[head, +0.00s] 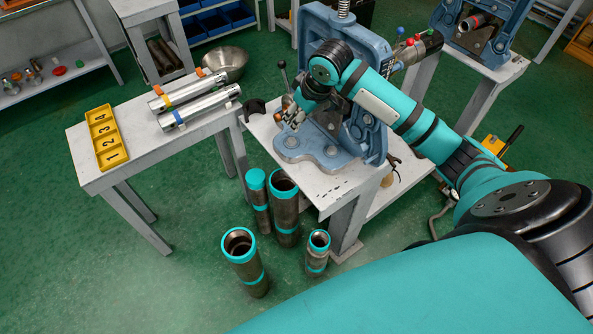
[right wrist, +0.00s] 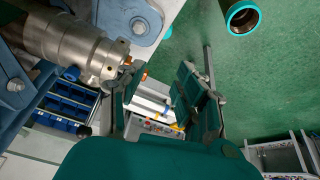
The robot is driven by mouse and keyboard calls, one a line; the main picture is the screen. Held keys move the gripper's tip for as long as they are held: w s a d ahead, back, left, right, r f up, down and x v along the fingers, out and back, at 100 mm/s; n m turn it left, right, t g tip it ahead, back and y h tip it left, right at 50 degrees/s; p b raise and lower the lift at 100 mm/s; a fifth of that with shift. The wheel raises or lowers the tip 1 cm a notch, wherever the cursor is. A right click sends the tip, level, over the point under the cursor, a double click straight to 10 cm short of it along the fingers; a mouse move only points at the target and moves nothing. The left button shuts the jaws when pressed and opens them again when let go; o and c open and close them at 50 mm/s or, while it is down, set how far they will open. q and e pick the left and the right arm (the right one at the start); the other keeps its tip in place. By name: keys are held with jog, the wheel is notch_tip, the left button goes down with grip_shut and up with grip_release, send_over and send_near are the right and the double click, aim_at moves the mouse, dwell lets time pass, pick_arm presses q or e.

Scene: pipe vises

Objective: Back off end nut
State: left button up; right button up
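A blue pipe vise (head: 345,38) stands on a grey table, and my right arm reaches across its front. In the right wrist view a silver stepped cylinder (right wrist: 65,38) comes in from the upper left; its end piece, which looks like the end nut (right wrist: 103,60), has small holes and copper-coloured bits at its rim. My right gripper (right wrist: 160,98) has its two teal fingers apart with nothing held between them. One finger is close beside the nut; I cannot tell whether they touch. In the head view the right gripper (head: 292,114) is small and partly hidden. My left gripper is out of view.
A side table (head: 150,138) holds two silver cylinders (head: 200,108) and a yellow numbered tray (head: 107,139). Several teal-banded pipes (head: 285,212) stand on the floor before the vise table. A second vise (head: 478,32) is at back right.

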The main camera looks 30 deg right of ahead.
jog(key=s+a+f+b, duration=0.1)
jog(key=s+a+f, duration=0.1)
jog(key=f, duration=0.8)
jog(key=s+a+f+b, duration=0.1)
jog(key=s+f, duration=0.3)
jog(key=f, duration=0.5)
jog(key=shift+s+a+f+m, duration=0.15)
jog(key=shift+a+f+m, duration=0.2)
jog(key=shift+a, duration=0.55)
jog(key=shift+s, duration=0.1)
